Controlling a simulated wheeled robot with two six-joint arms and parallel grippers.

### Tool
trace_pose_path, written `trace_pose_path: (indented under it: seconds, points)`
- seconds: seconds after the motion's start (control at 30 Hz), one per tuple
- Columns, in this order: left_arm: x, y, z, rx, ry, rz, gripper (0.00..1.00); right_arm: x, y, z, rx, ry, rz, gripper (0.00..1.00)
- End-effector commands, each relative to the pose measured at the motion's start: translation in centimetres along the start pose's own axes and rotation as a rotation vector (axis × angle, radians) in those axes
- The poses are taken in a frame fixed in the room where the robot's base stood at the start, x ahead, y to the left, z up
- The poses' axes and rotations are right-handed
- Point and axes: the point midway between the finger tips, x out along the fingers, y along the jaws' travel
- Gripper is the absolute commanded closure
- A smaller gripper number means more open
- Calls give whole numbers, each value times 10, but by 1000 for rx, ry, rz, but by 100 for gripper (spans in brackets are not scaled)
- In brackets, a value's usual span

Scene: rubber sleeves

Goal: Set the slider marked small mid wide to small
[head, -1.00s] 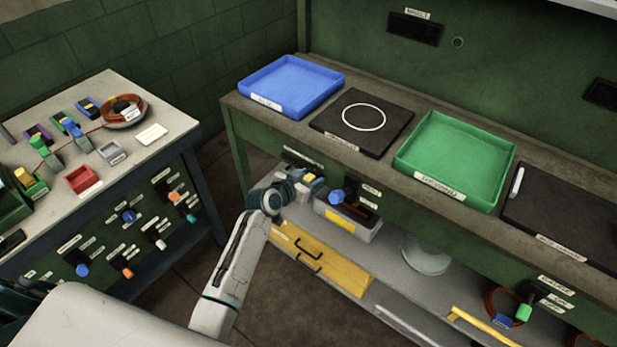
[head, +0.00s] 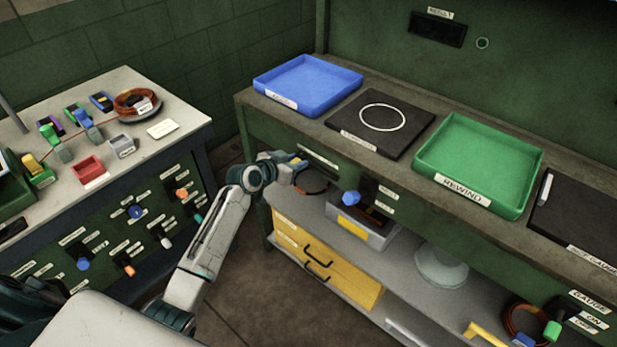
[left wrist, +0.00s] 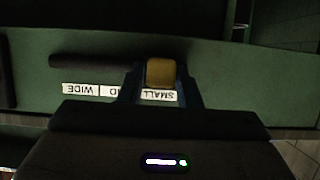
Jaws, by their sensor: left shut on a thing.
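The slider's tan-yellow knob (left wrist: 160,72) sits between the fingers of my left gripper (left wrist: 161,84) in the left wrist view, which are shut on it. The knob is at the right end of the dark slot (left wrist: 95,61), over the upside-down "SMALL" label (left wrist: 160,96). The "WIDE" label (left wrist: 80,89) is at the far left, and the middle label is partly hidden by a finger. In the head view my left gripper (head: 295,166) is at the green bench front, at the left end of the slider. My right gripper is not in view.
A blue tray (head: 308,108), a dark ringed mat (head: 350,143) and a green tray (head: 425,165) stand on the bench above. A blue knob (head: 350,198) is to the right of my gripper. A side table (head: 190,122) with small parts is at the left.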

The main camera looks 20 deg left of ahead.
Motion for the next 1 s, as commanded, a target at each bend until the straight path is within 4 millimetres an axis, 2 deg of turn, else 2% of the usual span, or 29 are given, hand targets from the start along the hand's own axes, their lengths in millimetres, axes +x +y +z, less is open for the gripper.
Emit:
trace_pose_path:
  seconds: [0.1, 0.37, 0.4, 0.47, 0.77, 0.87, 1.0]
  points:
    - [0, -6, 1, 1, -2, -1, 100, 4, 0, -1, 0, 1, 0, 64]
    - [-1, -7, 0, 2, -2, -3, 100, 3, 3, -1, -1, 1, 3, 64]
    - [-1, -7, 0, 2, -1, -3, 65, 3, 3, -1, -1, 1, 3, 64]
    - [-1, -7, 0, 2, -1, -3, 55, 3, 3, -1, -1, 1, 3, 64]
    - [-2, -6, 0, 0, -2, -1, 55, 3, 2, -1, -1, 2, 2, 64]
    - [-8, -6, 1, 0, -2, -1, 55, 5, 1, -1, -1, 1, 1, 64]
    - [-29, -7, 3, 4, -2, -1, 55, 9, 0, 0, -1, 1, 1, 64]
